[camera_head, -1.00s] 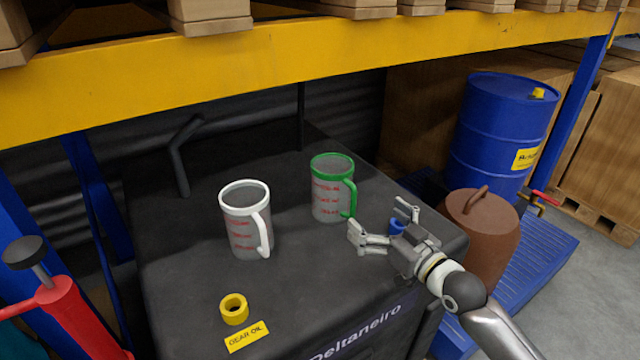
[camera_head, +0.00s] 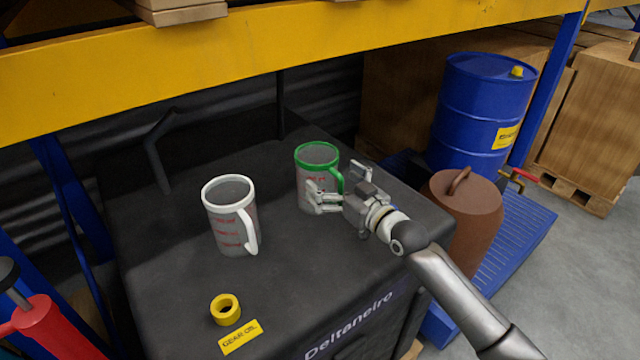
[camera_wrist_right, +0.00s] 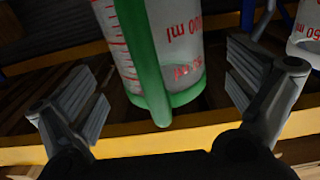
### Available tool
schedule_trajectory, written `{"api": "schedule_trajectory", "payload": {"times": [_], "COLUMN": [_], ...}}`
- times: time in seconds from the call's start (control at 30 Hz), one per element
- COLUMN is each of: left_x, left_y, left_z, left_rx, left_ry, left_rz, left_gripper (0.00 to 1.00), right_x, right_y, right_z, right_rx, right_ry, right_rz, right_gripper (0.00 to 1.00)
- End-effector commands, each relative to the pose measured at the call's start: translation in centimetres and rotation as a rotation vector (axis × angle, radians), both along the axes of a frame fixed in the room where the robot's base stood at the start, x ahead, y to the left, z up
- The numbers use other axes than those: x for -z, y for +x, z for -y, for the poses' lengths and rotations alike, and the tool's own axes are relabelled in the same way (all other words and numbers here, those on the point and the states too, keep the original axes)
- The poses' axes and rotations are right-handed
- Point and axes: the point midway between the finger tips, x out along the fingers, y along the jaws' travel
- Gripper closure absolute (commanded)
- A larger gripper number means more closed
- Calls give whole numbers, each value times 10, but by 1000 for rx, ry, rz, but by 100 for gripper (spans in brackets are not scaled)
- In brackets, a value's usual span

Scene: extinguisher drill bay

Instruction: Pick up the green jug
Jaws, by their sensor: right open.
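The green jug (camera_head: 318,155), a clear measuring jug with green rim, handle and red marks, stands upright on the black cabinet top. My right gripper (camera_head: 338,184) is open at the jug's handle side and partly hides its lower body. In the right wrist view, the green jug (camera_wrist_right: 190,50) with its green handle (camera_wrist_right: 146,65) shows between the open fingers (camera_wrist_right: 165,95). I see no grip on it. My left gripper is not in view.
A similar white-rimmed jug (camera_head: 228,220) stands left of the green one. A yellow ring (camera_head: 226,310) and a gear oil label (camera_head: 240,338) lie near the front edge. A yellow shelf beam (camera_head: 270,55) crosses above. A brown can (camera_head: 465,215) and blue drum (camera_head: 487,110) stand right.

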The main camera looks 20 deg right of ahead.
Motion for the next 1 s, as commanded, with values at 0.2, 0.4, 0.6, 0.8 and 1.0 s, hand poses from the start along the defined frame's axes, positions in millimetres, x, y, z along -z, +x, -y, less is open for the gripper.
{"api": "schedule_trajectory", "payload": {"times": [0.2, 0.4, 0.6, 0.8, 1.0], "left_x": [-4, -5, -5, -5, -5], "left_y": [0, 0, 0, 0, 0], "left_z": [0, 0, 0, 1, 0], "left_rx": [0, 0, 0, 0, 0], "left_ry": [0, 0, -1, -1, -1], "left_rz": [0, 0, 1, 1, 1], "left_gripper": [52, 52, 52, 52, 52], "right_x": [-4, -3, -3, -3, -4], "right_y": [28, 35, 34, 34, 34], "right_z": [-9, -12, -11, -11, -11], "right_rx": [1, 0, 1, 1, 1], "right_ry": [2, 1, 1, 1, 1], "right_rz": [0, 0, 0, 0, 2], "right_gripper": [0, 0, 5, 31, 38]}}
